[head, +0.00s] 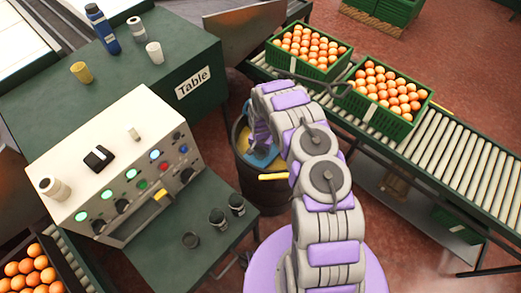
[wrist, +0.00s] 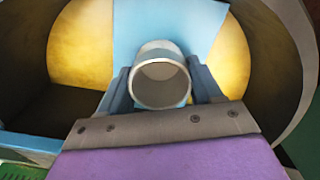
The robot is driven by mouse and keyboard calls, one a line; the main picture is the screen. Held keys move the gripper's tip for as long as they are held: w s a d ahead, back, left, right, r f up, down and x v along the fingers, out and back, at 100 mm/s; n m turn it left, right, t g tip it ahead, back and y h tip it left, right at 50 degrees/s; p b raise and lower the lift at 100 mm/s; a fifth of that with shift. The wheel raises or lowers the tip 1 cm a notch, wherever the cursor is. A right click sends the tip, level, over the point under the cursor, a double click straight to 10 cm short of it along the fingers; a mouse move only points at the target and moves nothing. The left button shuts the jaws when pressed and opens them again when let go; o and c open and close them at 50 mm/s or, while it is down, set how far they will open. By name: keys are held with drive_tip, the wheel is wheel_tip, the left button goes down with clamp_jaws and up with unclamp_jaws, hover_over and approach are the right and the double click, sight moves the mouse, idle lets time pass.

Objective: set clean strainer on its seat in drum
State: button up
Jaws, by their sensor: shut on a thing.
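The dark drum (head: 263,192) stands in the middle of the head view, with blue and yellow showing inside. In the wrist view its inside shows a yellow wall (wrist: 82,45) with a blue band (wrist: 165,22). My gripper (wrist: 162,88) points into the drum. Its two blue-grey fingers are shut on a pale, hollow cylinder, which looks like the strainer (wrist: 160,84). Its round open end faces the camera. In the head view my arm hides the gripper and the strainer. The seat cannot be made out, and I cannot tell whether the strainer touches anything below.
A yellow bar (head: 273,177) sticks out by the drum and my arm. A green table (head: 150,95) with cups and a bottle stands at the back left. A control box (head: 125,190) is at the left. Orange crates (head: 383,125) sit on the roller conveyor (head: 470,165) at the right.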

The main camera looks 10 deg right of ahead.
drive_tip(key=shift+f, duration=0.1)
drive_tip(key=o, duration=1.1)
drive_tip(key=shift+c, duration=0.2)
drive_tip(key=s+d+r+n+p, duration=0.1)
drive_tip(key=s+r, duration=0.2)
drive_tip(key=r, duration=1.2)
drive_tip(key=s+d+r+p, duration=0.1)
drive_tip(key=s+r, duration=0.2)
drive_tip(key=r, duration=1.2)
drive_tip(key=s+r+n, duration=0.2)
drive_tip(key=s+r, duration=0.6)
drive_tip(key=r, duration=0.2)
drive_tip(key=s+r+n, duration=0.1)
drive_tip(key=s+r, duration=0.3)
drive_tip(key=s, duration=0.5)
drive_tip(key=s+a+r+n+g, duration=0.1)
drive_tip(key=s+r, duration=0.3)
drive_tip(key=s, duration=0.5)
drive_tip(key=s+a+r+n, duration=0.1)
drive_tip(key=s+r, duration=0.3)
drive_tip(key=s, duration=0.6)
drive_tip(key=shift+g, duration=0.4)
